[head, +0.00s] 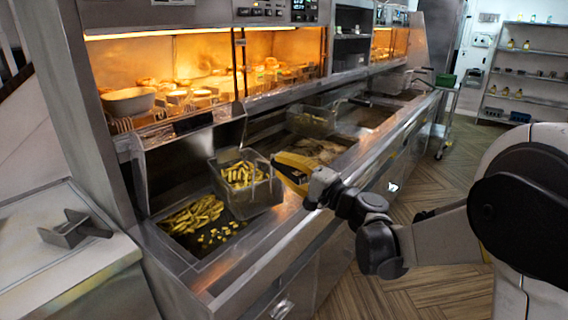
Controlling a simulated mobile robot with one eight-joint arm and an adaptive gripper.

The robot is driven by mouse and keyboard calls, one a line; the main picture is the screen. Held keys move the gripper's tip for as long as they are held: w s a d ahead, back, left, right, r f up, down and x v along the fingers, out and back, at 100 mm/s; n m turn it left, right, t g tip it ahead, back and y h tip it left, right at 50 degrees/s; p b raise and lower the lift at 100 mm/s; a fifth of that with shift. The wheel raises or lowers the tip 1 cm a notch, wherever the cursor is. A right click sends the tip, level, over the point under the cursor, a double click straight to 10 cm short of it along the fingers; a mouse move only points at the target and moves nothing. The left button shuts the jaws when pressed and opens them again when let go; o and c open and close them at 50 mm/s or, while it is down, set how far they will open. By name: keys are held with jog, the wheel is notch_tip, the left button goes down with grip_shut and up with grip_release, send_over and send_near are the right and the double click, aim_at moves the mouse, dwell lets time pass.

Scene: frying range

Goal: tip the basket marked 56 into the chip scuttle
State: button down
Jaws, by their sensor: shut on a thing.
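A wire basket (262,196) with chips in it hangs over the right side of the chip scuttle (196,262), in the head view. I cannot read a number on it. It looks close to level, perhaps slightly tilted. The scuttle is a sunken metal bay in the counter; long chips (192,215) lie in its back left and small pieces (222,236) to their right. A yellow and dark part (293,168) sits between the basket and my wrist. My gripper (309,186) is at the basket's right, shut on its handle side; the fingertips are hard to make out.
Another wire basket (312,120) stands farther along the range, with one more (391,81) beyond. A raised metal panel (190,155) stands behind the scuttle. A lit shelf holds a white bowl (128,101) and food. A metal holder (75,230) stands on the left counter.

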aim_at(281, 166)
jog(key=shift+s+a+r+n+g+p, duration=0.2)
jog(key=shift+s+a+r+n+p, duration=0.2)
jog(key=shift+a+n, duration=0.2)
jog(key=shift+s+a+r+n+g+p, duration=0.2)
jog(key=shift+s+a+r+n+p, duration=0.15)
jog(key=shift+a+n+p, duration=0.2)
jog(key=s+a+f+n+h+p, duration=0.1)
jog(key=s+a+f+n+p, duration=0.1)
jog(key=s+a+n, duration=0.4)
jog(key=s+a+f+n+h+b, duration=0.2)
jog(key=s+a+f+n+b, duration=0.2)
jog(key=a+f+n+b, duration=0.4)
notch_tip(281, 166, down, 6)
jog(key=shift+a+r+g+h+b, duration=0.1)
jog(key=shift+a+g+h+b, duration=0.3)
jog(key=shift+b, duration=0.5)
jog(key=shift+s+a+n, duration=0.1)
jog(key=shift+s+n, duration=0.05)
jog(key=shift+n, duration=0.1)
